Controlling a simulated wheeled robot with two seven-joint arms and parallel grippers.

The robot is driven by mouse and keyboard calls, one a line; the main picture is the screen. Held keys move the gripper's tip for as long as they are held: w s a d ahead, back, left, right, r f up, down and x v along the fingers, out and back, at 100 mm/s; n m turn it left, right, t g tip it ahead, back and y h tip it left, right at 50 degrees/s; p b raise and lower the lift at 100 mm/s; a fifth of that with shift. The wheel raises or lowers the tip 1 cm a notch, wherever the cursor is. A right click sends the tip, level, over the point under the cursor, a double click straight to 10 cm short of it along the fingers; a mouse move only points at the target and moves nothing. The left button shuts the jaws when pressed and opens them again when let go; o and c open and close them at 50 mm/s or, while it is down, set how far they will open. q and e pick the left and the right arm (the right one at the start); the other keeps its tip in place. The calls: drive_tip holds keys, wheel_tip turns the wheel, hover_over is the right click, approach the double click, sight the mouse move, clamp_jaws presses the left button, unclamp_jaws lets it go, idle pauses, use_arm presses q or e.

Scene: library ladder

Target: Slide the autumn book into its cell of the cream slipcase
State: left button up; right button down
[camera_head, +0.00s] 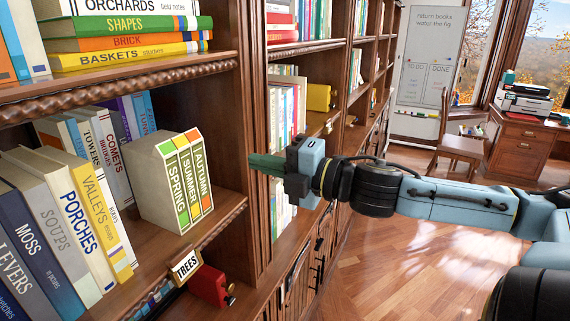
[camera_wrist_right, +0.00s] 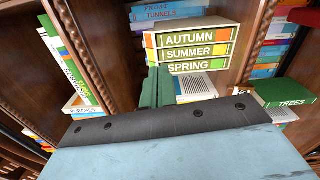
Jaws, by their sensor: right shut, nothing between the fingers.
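The cream slipcase (camera_head: 158,190) stands upright on the middle shelf. The autumn book (camera_head: 201,176) is in its right cell, with its spine facing out and looking about level with the summer book (camera_head: 187,184) and spring book (camera_head: 178,194). In the wrist view the autumn book (camera_wrist_right: 190,38) is the top spine in the slipcase (camera_wrist_right: 192,27). My right gripper (camera_head: 254,164) is shut and empty, to the right of the slipcase and apart from it. Its green fingers (camera_wrist_right: 157,78) point towards the books in the wrist view. My left gripper is not in view.
Several books, including PORCHES (camera_head: 80,220), stand left of the slipcase. A wooden upright (camera_head: 233,120) is between the slipcase and my right gripper in the head view.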

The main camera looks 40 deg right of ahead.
drive_tip(key=shift+p+v, duration=0.9)
drive_tip(key=shift+v, duration=1.15)
